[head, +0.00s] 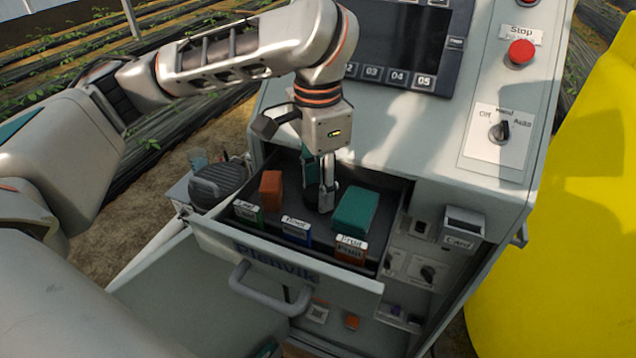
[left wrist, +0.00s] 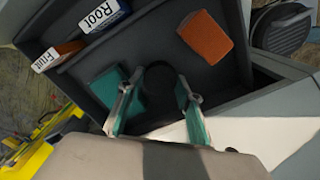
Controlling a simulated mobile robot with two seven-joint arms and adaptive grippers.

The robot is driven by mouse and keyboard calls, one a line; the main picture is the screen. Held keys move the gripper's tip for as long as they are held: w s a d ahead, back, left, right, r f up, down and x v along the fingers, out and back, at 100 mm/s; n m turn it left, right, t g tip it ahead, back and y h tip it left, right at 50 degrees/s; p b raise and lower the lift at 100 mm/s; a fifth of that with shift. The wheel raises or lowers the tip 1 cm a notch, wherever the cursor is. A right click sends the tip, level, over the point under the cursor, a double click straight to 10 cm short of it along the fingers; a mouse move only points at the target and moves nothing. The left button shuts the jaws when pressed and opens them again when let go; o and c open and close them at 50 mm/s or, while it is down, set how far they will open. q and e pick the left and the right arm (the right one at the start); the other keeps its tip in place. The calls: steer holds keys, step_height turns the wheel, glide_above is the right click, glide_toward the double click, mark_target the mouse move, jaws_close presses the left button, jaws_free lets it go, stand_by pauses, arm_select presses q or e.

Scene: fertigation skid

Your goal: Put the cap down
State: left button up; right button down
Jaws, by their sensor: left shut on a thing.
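My left gripper (head: 327,190) points down into the open drawer (head: 300,266) of the grey cabinet. In the left wrist view its two fingers (left wrist: 155,108) stand on either side of a dark round cap (left wrist: 160,78). The gripper is shut on this cap, which is hard to make out against the dark drawer floor. The cap is low in the drawer, between an orange block (head: 271,187) and a teal block (head: 355,210). I cannot tell whether it touches the floor. My right gripper is not in view.
The drawer handle (head: 268,291) sticks out below. A control panel with a red stop button (head: 521,51) rises behind, and a yellow tank (head: 570,220) stands at right.

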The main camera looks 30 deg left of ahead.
arm_select(q)
steer(key=o, duration=0.6)
steer(key=shift+w+f, duration=0.1)
step_height(320, 180, up, 12)
steer(key=shift+r, duration=0.15)
stand_by(0.8)
